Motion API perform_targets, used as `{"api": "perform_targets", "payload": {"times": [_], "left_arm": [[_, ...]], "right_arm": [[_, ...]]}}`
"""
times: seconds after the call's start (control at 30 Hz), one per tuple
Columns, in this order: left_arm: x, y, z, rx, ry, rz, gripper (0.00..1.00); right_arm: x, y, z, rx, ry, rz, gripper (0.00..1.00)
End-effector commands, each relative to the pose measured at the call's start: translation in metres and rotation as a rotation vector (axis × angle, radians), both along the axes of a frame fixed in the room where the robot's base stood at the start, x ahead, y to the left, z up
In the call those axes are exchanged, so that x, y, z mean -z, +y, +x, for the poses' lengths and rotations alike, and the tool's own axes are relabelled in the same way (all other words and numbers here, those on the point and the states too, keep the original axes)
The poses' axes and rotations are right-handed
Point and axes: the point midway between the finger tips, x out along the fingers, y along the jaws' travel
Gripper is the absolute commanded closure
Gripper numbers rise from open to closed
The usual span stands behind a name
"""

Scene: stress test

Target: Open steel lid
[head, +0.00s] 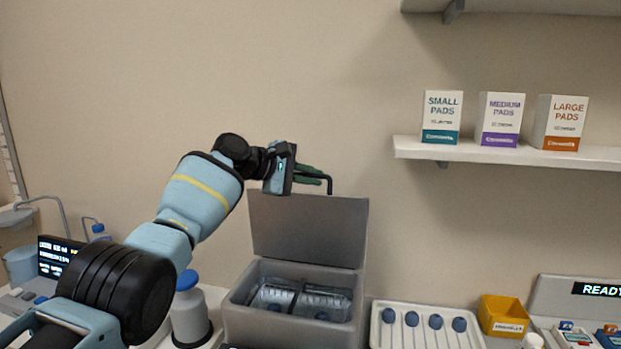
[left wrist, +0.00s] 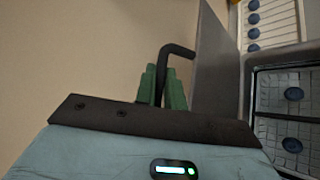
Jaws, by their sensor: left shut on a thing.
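The steel lid (head: 308,232) stands raised, near upright, at the back of the grey steel box (head: 240,318). A dark bent handle (head: 329,182) is at the lid's top edge. My left gripper (head: 312,175) is at that handle, its green fingers shut on it. In the left wrist view, the green fingers (left wrist: 163,88) close around the handle (left wrist: 178,50), and the lid (left wrist: 212,75) shows edge-on beside them. The box is open and clear packs with blue round parts (head: 300,300) lie inside. My right gripper is not in view.
A white tray (head: 378,335) with several blue-knobbed sticks and a yellow bin (head: 500,316) stand right of the box. A white bottle with a blue cap (head: 189,310) stands left. A wall shelf (head: 500,152) holds three pad boxes at upper right.

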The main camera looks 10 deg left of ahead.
Motion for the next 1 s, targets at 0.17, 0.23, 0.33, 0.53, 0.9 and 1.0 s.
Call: {"api": "perform_targets", "payload": {"times": [0.17,0.23,0.33,0.53,0.9,1.0], "left_arm": [[0.0020,0.0002,0.0005,-0.001,0.002,0.000,1.00],[0.0020,0.0002,0.0004,-0.001,0.003,0.001,1.00],[0.0022,0.0003,0.0005,-0.002,0.003,0.001,1.00],[0.0024,0.0005,0.0006,-0.002,0.003,0.001,1.00],[0.0011,0.0008,0.0002,-0.002,0.001,0.001,0.80],[-0.0017,0.0030,-0.0017,-0.001,-0.001,0.002,0.80]], "right_arm": [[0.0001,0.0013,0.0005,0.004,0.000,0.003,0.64],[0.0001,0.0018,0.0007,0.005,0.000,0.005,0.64],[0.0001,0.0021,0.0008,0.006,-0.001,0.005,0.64],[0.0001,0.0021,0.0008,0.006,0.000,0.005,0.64],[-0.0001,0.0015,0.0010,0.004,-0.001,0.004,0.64],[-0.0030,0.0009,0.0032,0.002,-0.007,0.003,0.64]]}}
